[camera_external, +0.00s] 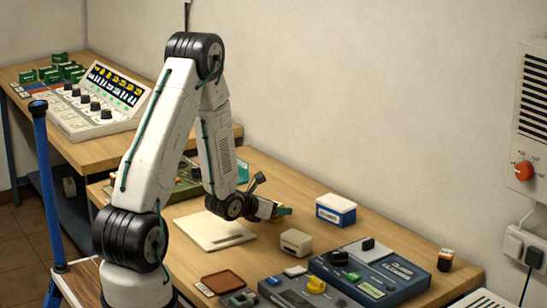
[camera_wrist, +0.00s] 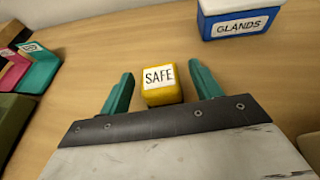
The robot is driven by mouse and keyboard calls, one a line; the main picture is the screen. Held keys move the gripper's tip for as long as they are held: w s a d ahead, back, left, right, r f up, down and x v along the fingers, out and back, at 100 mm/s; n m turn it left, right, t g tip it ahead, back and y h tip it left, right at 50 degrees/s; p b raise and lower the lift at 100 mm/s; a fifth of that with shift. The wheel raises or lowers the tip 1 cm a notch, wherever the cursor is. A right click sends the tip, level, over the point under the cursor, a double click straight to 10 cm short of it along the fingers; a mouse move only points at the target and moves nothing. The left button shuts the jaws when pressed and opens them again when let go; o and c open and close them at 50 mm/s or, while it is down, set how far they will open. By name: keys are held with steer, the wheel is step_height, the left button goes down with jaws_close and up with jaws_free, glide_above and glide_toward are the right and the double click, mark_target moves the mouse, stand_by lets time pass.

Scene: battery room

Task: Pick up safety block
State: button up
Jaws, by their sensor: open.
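The safety block (camera_wrist: 163,95) is a small yellow block with a white label reading SAFE. In the wrist view it sits on the wooden table, between and slightly beyond the bases of my gripper's two green fingers. My gripper (camera_wrist: 161,76) is open, with one finger on each side of the block and visible gaps to both. In the external view my gripper (camera_external: 284,211) is low over the table, and I cannot make out the block there. How far the fingertips are above the table is unclear.
A blue-and-white GLANDS box (camera_wrist: 243,22) stands at upper right in the wrist view; it also shows in the external view (camera_external: 336,211). Pink and teal pieces (camera_wrist: 40,72) lie at left. A white box (camera_external: 296,242) and control panels (camera_external: 345,272) are nearer the front.

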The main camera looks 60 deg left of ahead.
steer(key=c, duration=1.1)
steer(key=shift+r, duration=0.1)
